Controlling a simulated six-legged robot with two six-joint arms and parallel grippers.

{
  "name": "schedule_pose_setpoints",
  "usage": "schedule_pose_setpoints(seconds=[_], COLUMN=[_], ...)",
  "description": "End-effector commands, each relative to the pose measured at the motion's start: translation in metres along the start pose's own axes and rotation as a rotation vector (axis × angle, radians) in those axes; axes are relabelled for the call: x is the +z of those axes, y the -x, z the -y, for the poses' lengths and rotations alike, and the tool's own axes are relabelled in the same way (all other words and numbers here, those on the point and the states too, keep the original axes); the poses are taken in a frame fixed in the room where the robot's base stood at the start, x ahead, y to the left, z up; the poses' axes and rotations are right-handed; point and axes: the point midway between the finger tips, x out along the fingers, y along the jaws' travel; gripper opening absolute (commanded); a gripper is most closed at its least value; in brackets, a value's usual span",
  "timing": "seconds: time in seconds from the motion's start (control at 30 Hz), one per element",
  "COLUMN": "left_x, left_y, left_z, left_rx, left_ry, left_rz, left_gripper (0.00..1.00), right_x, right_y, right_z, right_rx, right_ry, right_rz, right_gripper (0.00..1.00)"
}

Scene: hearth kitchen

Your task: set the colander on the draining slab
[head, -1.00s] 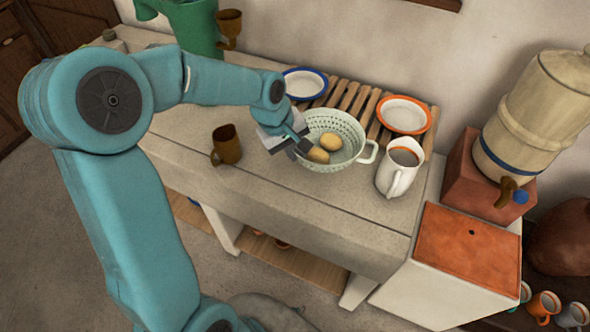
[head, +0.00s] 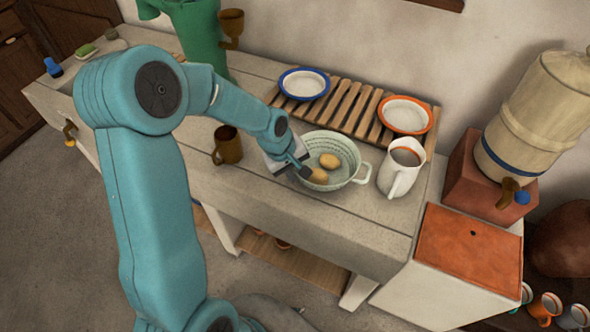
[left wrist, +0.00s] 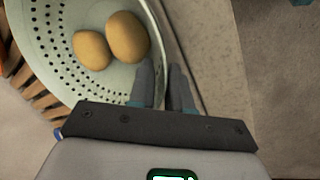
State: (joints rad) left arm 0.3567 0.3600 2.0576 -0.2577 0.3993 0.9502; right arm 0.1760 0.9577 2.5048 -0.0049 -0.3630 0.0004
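The pale green colander (head: 346,181) is at the front of the wooden slatted rack, over the pale stone counter (head: 290,215). Two brown-yellow potatoes lie in it, and its right handle points at the white jug. It looks about level; I cannot tell whether its base touches the stone. My left gripper (head: 304,173) is at the colander's left front rim. In the left wrist view its two fingers (left wrist: 163,90) stand close together with the colander's rim (left wrist: 160,35) between them. My right gripper is not in view.
The slatted rack (head: 347,108) holds a blue-rimmed plate (head: 304,84) and an orange-rimmed plate (head: 406,114). A white jug (head: 398,175) stands close right of the colander. A brown mug (head: 228,147) stands left of my gripper. The front strip of counter is bare.

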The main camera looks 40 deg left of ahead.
Motion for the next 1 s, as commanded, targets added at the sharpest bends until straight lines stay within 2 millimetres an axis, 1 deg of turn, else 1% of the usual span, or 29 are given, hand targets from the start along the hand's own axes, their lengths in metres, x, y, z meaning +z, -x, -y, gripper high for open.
schedule_pose_setpoints(seconds=[0.3,0.37,0.43,0.57,0.7,0.8,0.9,1.0], left_x=[0.0,0.0,-0.001,-0.001,-0.001,-0.001,-0.001,0.0], left_y=[0.001,0.004,0.01,0.036,0.071,0.092,0.108,0.118], left_z=[-0.001,-0.002,-0.002,-0.002,-0.002,-0.002,-0.002,-0.001], left_rx=[0.0,0.0,0.002,0.005,0.006,0.004,0.003,0.002], left_ry=[0.0,0.0,-0.001,0.0,0.0,-0.001,-0.001,0.0], left_rz=[0.0,0.0,-0.003,-0.005,-0.005,-0.004,-0.003,-0.002], left_gripper=[0.33,0.33,0.33,0.33,0.33,0.33,0.33,0.33], right_x=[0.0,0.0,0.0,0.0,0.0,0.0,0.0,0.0], right_y=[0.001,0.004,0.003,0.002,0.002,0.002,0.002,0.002], right_z=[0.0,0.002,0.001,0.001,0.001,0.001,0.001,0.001], right_rx=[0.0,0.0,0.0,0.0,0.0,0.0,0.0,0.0], right_ry=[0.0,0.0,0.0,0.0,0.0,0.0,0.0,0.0], right_rz=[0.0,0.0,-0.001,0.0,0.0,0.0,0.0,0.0], right_gripper=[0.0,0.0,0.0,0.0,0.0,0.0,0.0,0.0])
